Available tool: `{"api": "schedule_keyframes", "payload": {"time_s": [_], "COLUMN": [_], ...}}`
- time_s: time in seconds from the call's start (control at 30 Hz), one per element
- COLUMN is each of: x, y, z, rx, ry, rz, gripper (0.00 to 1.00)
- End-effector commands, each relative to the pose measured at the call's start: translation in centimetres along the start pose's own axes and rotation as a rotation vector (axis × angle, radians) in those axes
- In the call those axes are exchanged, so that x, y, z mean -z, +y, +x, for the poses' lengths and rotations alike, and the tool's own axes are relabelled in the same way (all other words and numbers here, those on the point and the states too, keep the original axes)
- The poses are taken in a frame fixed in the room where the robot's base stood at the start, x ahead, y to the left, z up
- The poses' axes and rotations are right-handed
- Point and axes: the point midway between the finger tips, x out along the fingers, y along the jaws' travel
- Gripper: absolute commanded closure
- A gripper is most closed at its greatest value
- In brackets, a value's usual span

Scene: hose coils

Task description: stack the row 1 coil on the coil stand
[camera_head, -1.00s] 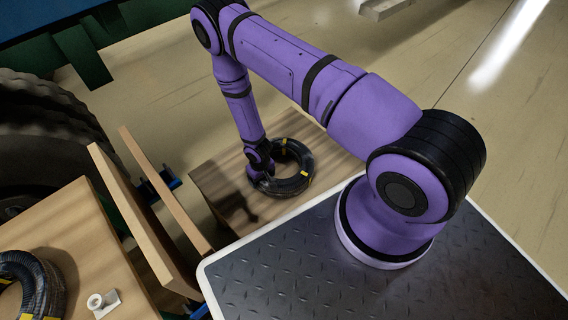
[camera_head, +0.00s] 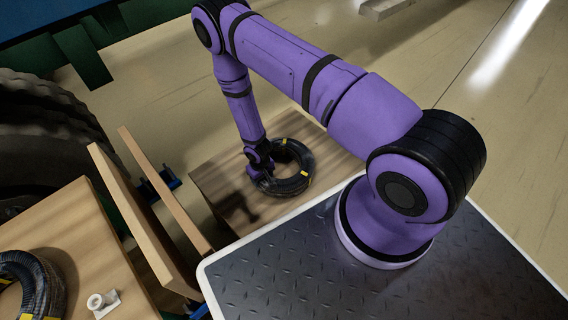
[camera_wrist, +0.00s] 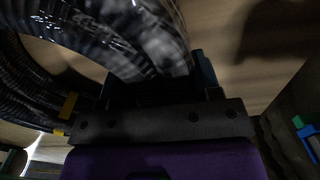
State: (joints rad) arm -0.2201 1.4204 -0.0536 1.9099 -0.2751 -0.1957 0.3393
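A black hose coil with yellow bands (camera_head: 296,184) lies flat on a low wooden top (camera_head: 215,180) beyond my deck. My gripper (camera_head: 264,179) points down at the left side of its ring. In the wrist view, the ribbed black hose (camera_wrist: 110,35) runs between my two spread fingers (camera_wrist: 155,88) and fills most of the gap. I cannot tell whether both fingers press on it. A second black coil (camera_head: 42,285) lies on a wooden surface (camera_head: 85,235) at the lower left, partly out of frame. Which coil is row 1 is not marked.
A small white fitting (camera_head: 102,302) sits beside the second coil. Upright wooden boards (camera_head: 165,190) stand between the two wooden surfaces. A large tyre (camera_head: 45,135) is at the far left. My dark deck fills the lower right. The floor behind is open.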

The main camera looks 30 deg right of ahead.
Motion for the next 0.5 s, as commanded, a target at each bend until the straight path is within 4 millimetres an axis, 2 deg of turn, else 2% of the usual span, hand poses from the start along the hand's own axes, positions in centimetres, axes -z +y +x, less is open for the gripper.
{"api": "schedule_keyframes", "payload": {"time_s": [0.03, 0.1, 0.13, 0.5], "x": [0.0, 0.0, 0.0, 0.06], "y": [-0.02, -0.02, -0.02, 0.01], "z": [0.0, 0.0, 0.0, -0.31], "rx": [0.0, 0.0, 0.0, 0.0], "ry": [0.0, 0.0, 0.0, 0.001], "rz": [0.0, 0.0, 0.001, 0.001], "gripper": [0.78, 0.94, 0.99, 1.0]}}
